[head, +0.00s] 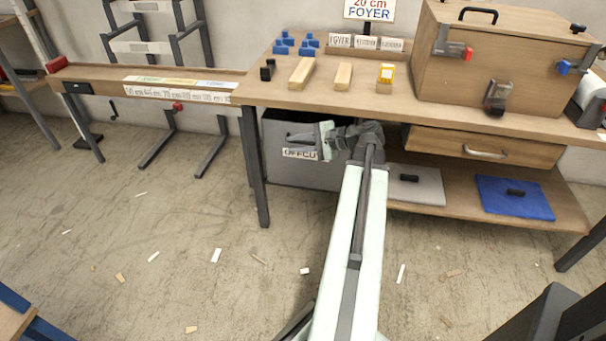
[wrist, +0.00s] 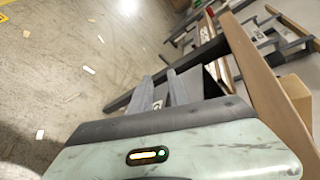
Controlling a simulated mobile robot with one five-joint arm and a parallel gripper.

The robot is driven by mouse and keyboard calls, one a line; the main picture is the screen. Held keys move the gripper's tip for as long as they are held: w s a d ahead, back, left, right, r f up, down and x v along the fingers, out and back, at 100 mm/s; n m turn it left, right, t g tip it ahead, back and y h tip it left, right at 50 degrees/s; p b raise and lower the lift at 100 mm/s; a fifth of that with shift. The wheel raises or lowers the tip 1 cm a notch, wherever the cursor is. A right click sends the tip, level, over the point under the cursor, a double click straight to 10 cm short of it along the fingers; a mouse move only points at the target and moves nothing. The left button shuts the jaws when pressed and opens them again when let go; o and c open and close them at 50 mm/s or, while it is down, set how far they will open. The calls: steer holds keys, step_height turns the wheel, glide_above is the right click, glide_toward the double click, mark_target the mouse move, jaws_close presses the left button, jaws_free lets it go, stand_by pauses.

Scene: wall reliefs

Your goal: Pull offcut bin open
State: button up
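The offcut bin (head: 283,172) is a grey box under the left part of the workbench. A white label (head: 297,153) on its front reads "OFFCU", with the rest hidden by my gripper. My gripper (head: 321,138) is in front of the bin's upper front, near its top edge. In the wrist view my gripper's two grey fingers (wrist: 165,88) stand a little apart with a narrow gap between them, and nothing is clearly held. Any handle on the bin is hidden, and I cannot tell whether the fingers touch the bin.
The workbench top (head: 420,108) overhangs the bin, and a table leg (head: 254,165) stands at its left. A wooden drawer (head: 485,149) and a lower shelf (head: 440,203) are at the right. Small offcuts (head: 216,256) lie scattered on the otherwise open floor in front.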

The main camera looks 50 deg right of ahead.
mark_target(309, 143)
steer(key=s+d+m+b, duration=0.1)
steer(key=d, duration=0.1)
steer(key=s+d+f+t+h+b, duration=0.1)
steer(key=s+d, duration=0.1)
steer(key=s+d+f+m+t+b, duration=0.1)
steer(key=s+d, duration=0.1)
steer(key=d, duration=0.1)
steer(key=shift+f+m+h, duration=0.15)
steer(key=shift+m+h, duration=0.15)
steer(key=shift+s+d+t, duration=0.1)
steer(key=shift+t, duration=0.2)
steer(key=b+x, duration=0.1)
steer(key=x, duration=0.6)
steer(key=shift+w, duration=0.4)
jaws_close()
